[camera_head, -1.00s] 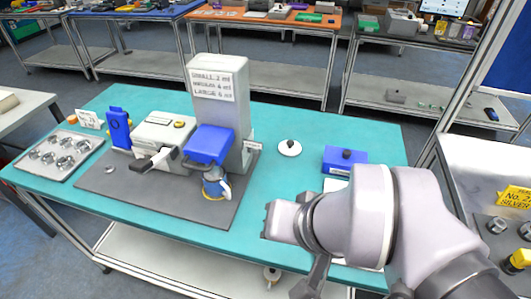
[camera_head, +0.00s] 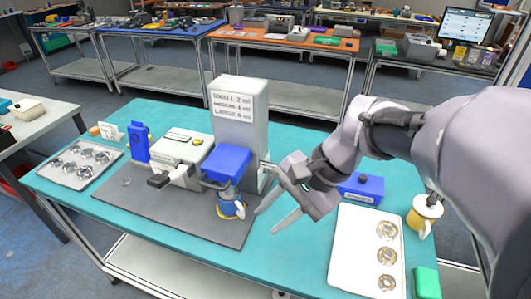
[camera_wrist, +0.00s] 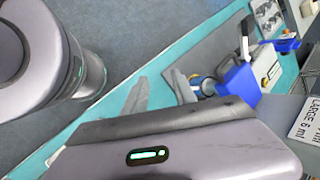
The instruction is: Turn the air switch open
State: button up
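No part is clearly marked as the air switch; I cannot tell which part it is. A tall white and grey dispenser (camera_head: 240,125) with a size label stands mid-table, with a blue block (camera_head: 227,163) on its front. A blue and white cup (camera_head: 230,205) sits under the block. A blue box (camera_head: 362,187) stands right of the dispenser, partly behind my arm. My gripper (camera_head: 265,222) is in front of the dispenser, right of the cup, open and empty. Its two fingers show apart in the wrist view (camera_wrist: 160,92), with the blue block (camera_wrist: 238,83) beyond them.
A white machine (camera_head: 182,155) with a dark handle and a blue stand (camera_head: 138,142) are to the left. A metal tray (camera_head: 80,163) with round cups is far left. A white tray (camera_head: 350,250) and a yellow and white mug (camera_head: 424,215) are at right.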

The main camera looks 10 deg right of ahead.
jog(key=w+d+f+m+y, duration=0.2)
jog(key=w+m+y, duration=0.1)
jog(key=w, duration=0.2)
jog(key=w+d+f+m+y, duration=0.2)
jog(key=w+d, duration=0.1)
jog(key=w, duration=0.3)
jog(key=m+t+y, duration=0.4)
jog(key=m+t, duration=0.3)
jog(key=m, duration=0.2)
send_near(269, 170)
jog(key=b+x, duration=0.1)
jog(key=x, duration=0.6)
jog(key=shift+w+a, duration=0.2)
jog(key=shift+w, duration=0.25)
jog(key=shift+f, duration=0.15)
grip_shut()
